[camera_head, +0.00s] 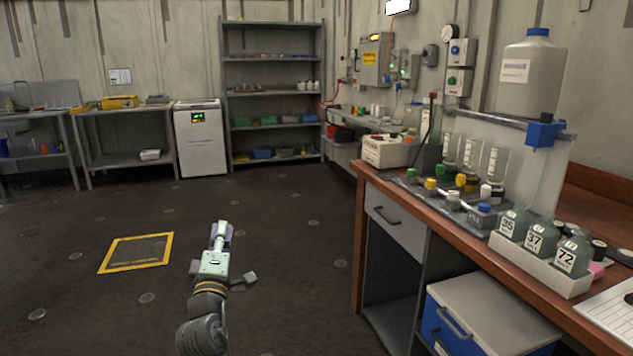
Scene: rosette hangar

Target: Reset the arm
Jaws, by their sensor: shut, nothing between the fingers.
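My gripper (222,233) is at the lower middle of the head view, at the end of my raised arm. It is shut and empty. It points away from me over open floor, left of the wooden workbench (466,207) and apart from it. The arm's grey links and a yellow-ringed wrist show below the gripper. The lower arm runs out of the bottom of the picture.
Numbered bottles (541,240) stand in a white rack at the bench's right. A blue and white cooler (490,305) sits under the bench. A yellow-framed floor square (137,252) lies left of my arm. Metal shelves (273,90) stand at the back. The middle floor is clear.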

